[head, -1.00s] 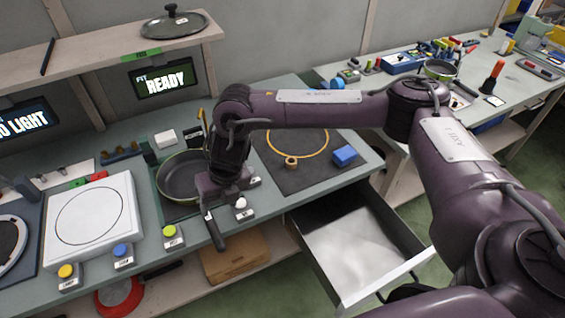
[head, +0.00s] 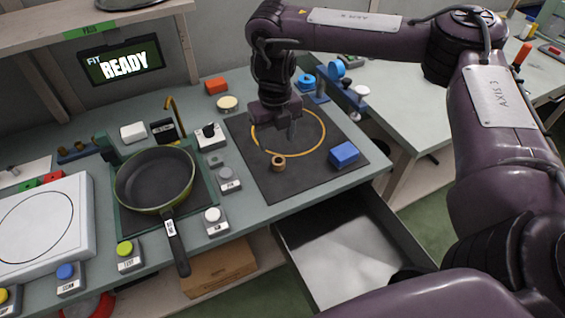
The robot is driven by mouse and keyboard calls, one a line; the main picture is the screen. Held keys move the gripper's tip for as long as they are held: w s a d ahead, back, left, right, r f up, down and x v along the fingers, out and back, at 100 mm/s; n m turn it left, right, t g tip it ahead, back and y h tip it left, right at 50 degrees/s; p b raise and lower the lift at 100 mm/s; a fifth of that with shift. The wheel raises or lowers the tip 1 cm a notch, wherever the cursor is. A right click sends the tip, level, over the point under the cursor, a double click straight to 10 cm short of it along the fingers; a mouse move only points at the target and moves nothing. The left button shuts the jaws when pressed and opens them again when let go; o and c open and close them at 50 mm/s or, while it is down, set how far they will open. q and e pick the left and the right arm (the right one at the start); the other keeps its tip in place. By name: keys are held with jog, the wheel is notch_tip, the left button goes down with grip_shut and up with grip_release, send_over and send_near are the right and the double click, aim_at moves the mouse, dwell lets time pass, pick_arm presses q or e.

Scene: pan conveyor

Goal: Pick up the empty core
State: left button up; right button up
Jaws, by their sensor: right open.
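The empty core (head: 278,162) is a small tan-brown ring. It sits on the dark mat (head: 262,185), at the lower left edge of the orange circle drawn there. My right gripper (head: 290,135) is open and hangs above the mat, inside the circle, a little up and right of the core in the head view. It is apart from the core and holds nothing that I can see. My left gripper is not in view.
A blue block (head: 344,153) lies on the mat right of the core. A pan (head: 155,182) rests at the left, its handle over the table edge. An open drawer (head: 345,255) juts out below. Blue tape dispensers (head: 318,85) stand behind.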

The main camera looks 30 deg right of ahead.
aim_at(278, 158)
jog(key=f, duration=0.2)
jog(key=d+f, duration=0.1)
jog(key=shift+w+d+f, duration=0.1)
jog(key=shift+w+f, duration=0.1)
jog(key=shift+w, duration=0.2)
jog(key=shift+s+f, duration=0.15)
jog(key=shift+f, duration=0.45)
notch_tip(278, 158, down, 4)
jog(key=shift+f+p, duration=0.25)
jog(key=shift+p, duration=0.1)
jog(key=shift+c, duration=0.5)
jog(key=c, duration=1)
